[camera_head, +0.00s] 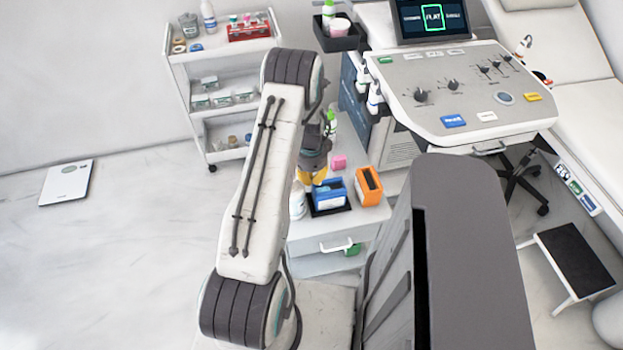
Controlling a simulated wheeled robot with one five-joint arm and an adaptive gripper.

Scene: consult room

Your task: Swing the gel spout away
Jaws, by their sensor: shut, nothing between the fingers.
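My gripper (312,178), with yellow fingertips, is shut and empty. It hangs partly behind my arm, over the small white cabinet (352,222). A white bottle (298,203) stands just below and left of it, partly hidden by my arm. A green-topped bottle (331,122) shows behind the gripper. White bottles (373,97) sit at the left side of the console, and a small bottle with a dark and orange top (523,46) is at its back right. I cannot tell which one carries the gel spout.
The console (455,95) stands right, a white trolley (222,80) at back left. The left floor is mostly clear.

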